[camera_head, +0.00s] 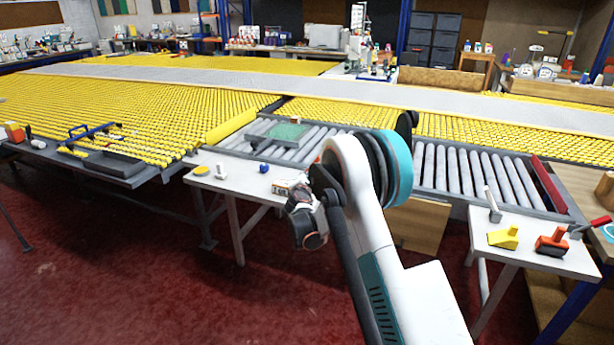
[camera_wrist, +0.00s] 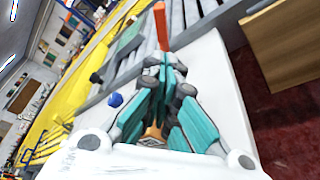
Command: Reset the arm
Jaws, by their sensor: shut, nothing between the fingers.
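My gripper (camera_wrist: 167,66) shows in the wrist view with its teal fingers brought together and nothing held between them. It is over a white table (camera_wrist: 212,75). In the head view my arm reaches up from the bottom and bends at the middle, and its fingers cannot be made out there. An orange bar-like piece (camera_wrist: 160,27) shows just beyond the fingertips in the wrist view; I cannot tell whether they touch. A small blue object (camera_wrist: 115,99) lies on the white table left of the fingers, and also shows in the head view (camera_head: 263,168).
A yellow disc (camera_head: 201,170) and a white peg (camera_head: 220,171) are on the left white table. A roller conveyor (camera_head: 470,172) lies behind my arm. The right table holds a yellow block (camera_head: 503,238) and a red-orange tool (camera_head: 552,241). Red floor (camera_head: 130,265) is open at left.

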